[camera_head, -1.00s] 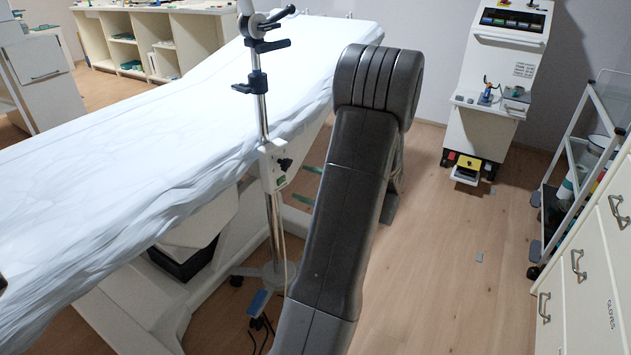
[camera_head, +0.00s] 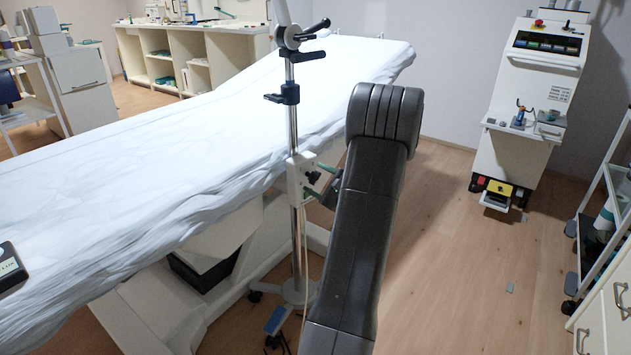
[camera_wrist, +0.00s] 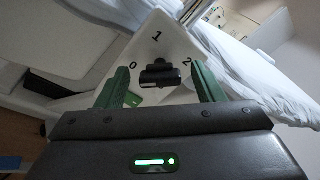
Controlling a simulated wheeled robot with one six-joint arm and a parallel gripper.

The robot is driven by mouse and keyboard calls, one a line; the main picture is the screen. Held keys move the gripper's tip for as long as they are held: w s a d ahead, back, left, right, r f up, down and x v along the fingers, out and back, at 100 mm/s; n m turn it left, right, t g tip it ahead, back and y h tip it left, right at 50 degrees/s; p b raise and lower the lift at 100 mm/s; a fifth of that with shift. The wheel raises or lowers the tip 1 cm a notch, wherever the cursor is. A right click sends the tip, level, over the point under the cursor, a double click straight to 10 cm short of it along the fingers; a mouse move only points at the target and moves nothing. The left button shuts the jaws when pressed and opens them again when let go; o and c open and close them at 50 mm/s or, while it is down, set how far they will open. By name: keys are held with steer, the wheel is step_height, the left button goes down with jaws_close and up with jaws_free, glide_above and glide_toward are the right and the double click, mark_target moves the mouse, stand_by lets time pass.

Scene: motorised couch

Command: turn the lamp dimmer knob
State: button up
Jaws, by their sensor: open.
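The dimmer knob (camera_wrist: 160,76) is a black bar-shaped knob on a white control box (camera_wrist: 170,40) marked 0, 1 and 2. In the head view the white box (camera_head: 294,183) is on the lamp's chrome pole, with the dark knob (camera_head: 313,177) on its right side. My gripper (camera_wrist: 160,66) is open, its green fingers on either side of the knob in the wrist view. I see gaps between both fingers and the knob there.
The couch (camera_head: 150,185) with a white sheet lies behind and left of the pole. A blue pedal (camera_head: 278,320) and cables lie on the floor by the pole's base (camera_head: 295,291). A machine (camera_head: 530,100) stands back right. The floor right of my arm is mostly clear.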

steer(key=shift+w+a, duration=0.4)
steer(key=shift+a, duration=0.05)
steer(key=c, duration=1)
steer(key=shift+f+b, duration=0.1)
steer(key=shift+b, duration=0.25)
